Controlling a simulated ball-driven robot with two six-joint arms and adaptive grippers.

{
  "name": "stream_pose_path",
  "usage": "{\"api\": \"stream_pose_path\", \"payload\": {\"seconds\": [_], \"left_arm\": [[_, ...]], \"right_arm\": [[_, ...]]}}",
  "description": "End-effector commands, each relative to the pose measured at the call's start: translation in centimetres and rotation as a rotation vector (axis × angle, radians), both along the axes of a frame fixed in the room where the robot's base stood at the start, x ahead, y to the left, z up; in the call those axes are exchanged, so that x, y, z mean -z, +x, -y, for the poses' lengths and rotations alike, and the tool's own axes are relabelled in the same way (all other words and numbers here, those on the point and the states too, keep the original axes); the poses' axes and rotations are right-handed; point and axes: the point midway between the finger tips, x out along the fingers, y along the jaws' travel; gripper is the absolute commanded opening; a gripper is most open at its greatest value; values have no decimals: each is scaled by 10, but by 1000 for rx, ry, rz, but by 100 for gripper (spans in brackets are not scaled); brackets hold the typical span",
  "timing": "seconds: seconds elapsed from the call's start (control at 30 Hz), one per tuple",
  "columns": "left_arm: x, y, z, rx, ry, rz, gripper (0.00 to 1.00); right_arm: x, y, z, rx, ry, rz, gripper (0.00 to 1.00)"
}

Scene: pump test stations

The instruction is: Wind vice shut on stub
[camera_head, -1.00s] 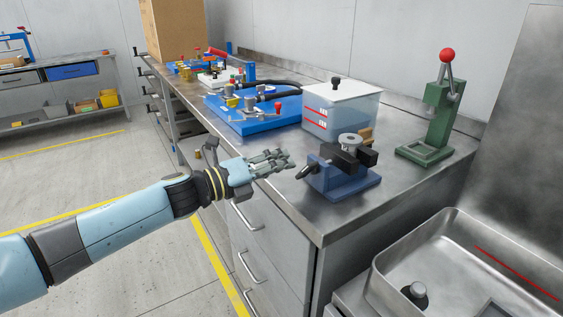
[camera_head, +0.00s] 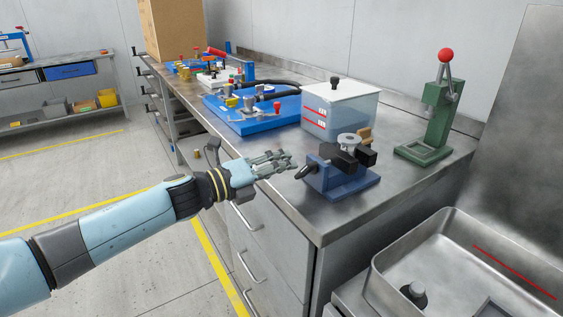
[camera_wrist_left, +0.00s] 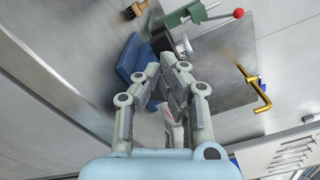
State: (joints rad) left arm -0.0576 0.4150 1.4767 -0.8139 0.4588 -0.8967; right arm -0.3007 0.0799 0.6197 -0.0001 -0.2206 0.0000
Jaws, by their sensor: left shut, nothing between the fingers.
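The vice (camera_head: 342,180) has a blue base and black jaws and stands near the front edge of the steel bench. Its dark handle (camera_head: 306,171) points left, towards my left gripper. A grey round, flanged metal stub (camera_head: 349,139) shows at the top of the jaws; how tightly they meet it I cannot tell. My left gripper (camera_head: 292,161) is shut and empty, just left of the vice handle, with a small gap seeming to remain. In the left wrist view the gripper (camera_wrist_left: 175,70) partly hides the blue vice (camera_wrist_left: 130,62). My right gripper is not in view.
A green press (camera_head: 437,118) with a red knob stands right of the vice. A clear tank (camera_head: 340,110) with a white lid stands behind it. A blue pump board (camera_head: 245,123) lies further left. A steel sink (camera_head: 450,265) is at the front right.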

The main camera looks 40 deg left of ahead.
Motion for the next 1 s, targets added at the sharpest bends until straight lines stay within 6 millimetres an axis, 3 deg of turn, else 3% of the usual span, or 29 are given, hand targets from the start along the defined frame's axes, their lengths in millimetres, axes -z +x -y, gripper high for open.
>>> {"api": "stream_pose_path", "payload": {"seconds": [1.0], "left_arm": [[0, -2, 6, 0, 0, 0, 0]], "right_arm": [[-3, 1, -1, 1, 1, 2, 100]]}}
